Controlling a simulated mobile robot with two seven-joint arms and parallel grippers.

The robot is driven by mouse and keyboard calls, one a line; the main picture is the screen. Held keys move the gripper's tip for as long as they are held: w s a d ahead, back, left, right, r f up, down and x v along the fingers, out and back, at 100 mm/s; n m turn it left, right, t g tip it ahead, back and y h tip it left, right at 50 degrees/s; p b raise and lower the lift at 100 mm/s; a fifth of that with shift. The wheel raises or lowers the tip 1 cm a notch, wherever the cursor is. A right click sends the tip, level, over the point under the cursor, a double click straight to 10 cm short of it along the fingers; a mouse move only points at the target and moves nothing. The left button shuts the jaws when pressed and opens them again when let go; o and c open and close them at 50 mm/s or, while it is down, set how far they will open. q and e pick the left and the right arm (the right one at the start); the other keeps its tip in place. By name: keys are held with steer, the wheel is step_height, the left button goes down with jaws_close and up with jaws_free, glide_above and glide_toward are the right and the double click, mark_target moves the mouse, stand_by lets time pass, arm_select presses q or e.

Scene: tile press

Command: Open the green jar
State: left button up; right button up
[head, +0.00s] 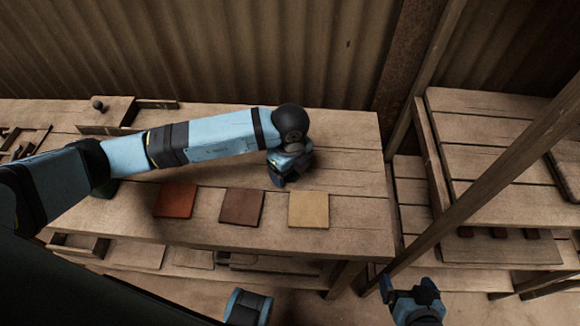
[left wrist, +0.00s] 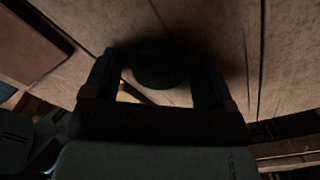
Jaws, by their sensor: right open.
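A dark green round thing (left wrist: 158,72), which looks like the green jar seen from above, lies between the fingers of my left gripper (left wrist: 157,78) in the left wrist view. It is in deep shadow, and I cannot tell whether the fingers touch it. In the head view my left arm reaches across the wooden table and my left gripper (head: 287,172) points down at the tabletop; the jar is hidden there. My right gripper (head: 407,288) is open and empty, low at the right, off the table's front edge.
A red tile (head: 175,200), a brown tile (head: 241,207) and a tan tile (head: 308,209) lie along the front of the table (head: 345,160). A wooden device with a knob (head: 98,105) stands at the back left. A wooden rack (head: 485,180) stands at the right.

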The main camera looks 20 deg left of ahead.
arm_select(q)
step_height(320, 180, up, 12)
steer(key=shift+r+p, duration=0.15)
steer(key=shift+p, duration=0.2)
